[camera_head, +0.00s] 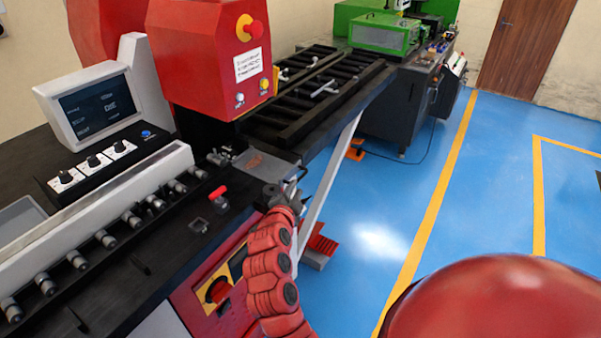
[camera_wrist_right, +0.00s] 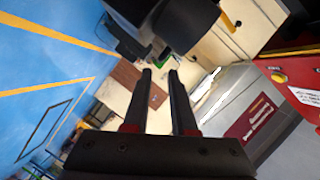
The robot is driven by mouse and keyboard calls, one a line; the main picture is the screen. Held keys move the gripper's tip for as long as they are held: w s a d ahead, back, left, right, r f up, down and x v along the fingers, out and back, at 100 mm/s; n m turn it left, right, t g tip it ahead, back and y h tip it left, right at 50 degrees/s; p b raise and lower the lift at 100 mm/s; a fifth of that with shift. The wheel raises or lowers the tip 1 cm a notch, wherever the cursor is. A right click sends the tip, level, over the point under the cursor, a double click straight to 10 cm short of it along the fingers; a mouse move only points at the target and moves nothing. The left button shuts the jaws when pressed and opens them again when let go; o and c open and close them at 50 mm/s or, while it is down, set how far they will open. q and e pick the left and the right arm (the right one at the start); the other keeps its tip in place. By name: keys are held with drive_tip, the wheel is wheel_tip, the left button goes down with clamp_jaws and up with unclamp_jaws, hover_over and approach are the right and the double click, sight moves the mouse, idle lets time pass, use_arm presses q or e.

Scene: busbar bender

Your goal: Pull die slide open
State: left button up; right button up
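The die slide looks to be the grey block with a reddish label (camera_head: 255,162) at the machine's right edge, below the red head box. In the right wrist view a grey surface with a dark red label (camera_wrist_right: 212,112) shows right of the fingers. My right gripper (camera_head: 290,183) is at the block's near right corner, small and partly hidden by my arm; I cannot tell whether it touches. In the wrist view its two dark fingers (camera_wrist_right: 160,78) are apart with nothing between them. My left gripper is not in view.
The red head box (camera_head: 210,62) with an emergency button stands above the slide. A control screen (camera_head: 95,105) and a row of grey knobs (camera_head: 130,218) lie left. A black roller conveyor (camera_head: 320,90) runs to the back. Blue floor (camera_head: 380,200) is clear on the right.

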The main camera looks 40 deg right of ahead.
sight(301, 176)
drive_tip(key=p+x, duration=0.2)
drive_tip(key=x, duration=0.5)
drive_tip(key=shift+r, duration=0.15)
drive_tip(key=shift+w+d+f, duration=0.25)
drive_tip(key=shift+w+d, duration=0.15)
drive_tip(key=shift+d, duration=0.05)
drive_tip(key=shift+c, duration=0.3)
clamp_jaws()
idle(0.5)
